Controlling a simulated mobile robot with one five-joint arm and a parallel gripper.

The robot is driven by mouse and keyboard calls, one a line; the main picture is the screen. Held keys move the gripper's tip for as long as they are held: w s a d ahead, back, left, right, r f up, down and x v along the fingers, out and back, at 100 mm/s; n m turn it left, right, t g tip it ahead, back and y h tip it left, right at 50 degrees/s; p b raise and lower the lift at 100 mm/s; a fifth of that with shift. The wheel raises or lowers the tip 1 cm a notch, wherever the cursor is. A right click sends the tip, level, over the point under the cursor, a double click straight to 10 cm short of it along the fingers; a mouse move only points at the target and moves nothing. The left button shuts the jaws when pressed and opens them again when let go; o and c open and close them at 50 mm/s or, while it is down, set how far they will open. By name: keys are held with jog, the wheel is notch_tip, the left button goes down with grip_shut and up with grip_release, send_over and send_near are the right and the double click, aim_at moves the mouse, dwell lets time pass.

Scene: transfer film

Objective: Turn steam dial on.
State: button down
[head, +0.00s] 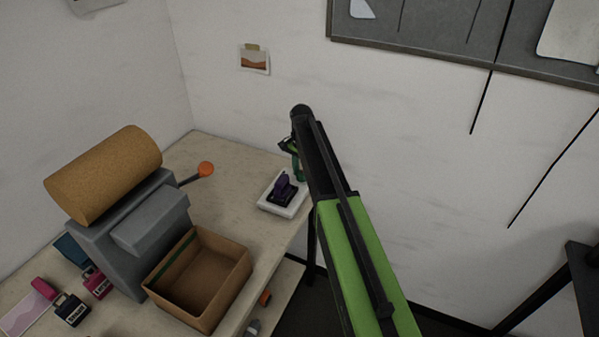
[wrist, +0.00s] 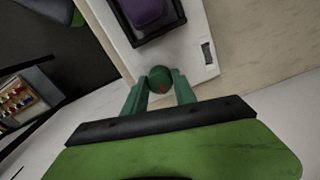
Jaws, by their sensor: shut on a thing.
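A white device (head: 270,204) sits near the right edge of the table, with a black tray and a purple block (head: 285,187) on top. Its white body (wrist: 201,61) and the purple block (wrist: 144,10) also show in the wrist view. A round dark green dial (wrist: 160,77) with a small red mark is at the device's edge. My gripper (wrist: 164,90) has its two green fingers on either side of the dial, shut on it. In the head view my gripper (head: 297,166) is just behind the device, partly covered by my arm, and the dial cannot be made out.
A grey machine (head: 125,245) carrying a cork cylinder (head: 105,174) stands at the left, with an orange-tipped lever (head: 206,169). An open cardboard box (head: 235,281) stands in front. Padlocks (head: 70,309) lie at the lower left. The wall is close behind the table.

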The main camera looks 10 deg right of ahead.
aim_at(301, 173)
jog(key=shift+a, duration=0.15)
jog(key=c, duration=1)
grip_release()
jog(key=shift+r, duration=0.1)
notch_tip(301, 173, up, 17)
jog(key=p, duration=1.7)
jog(key=shift+r, duration=0.1)
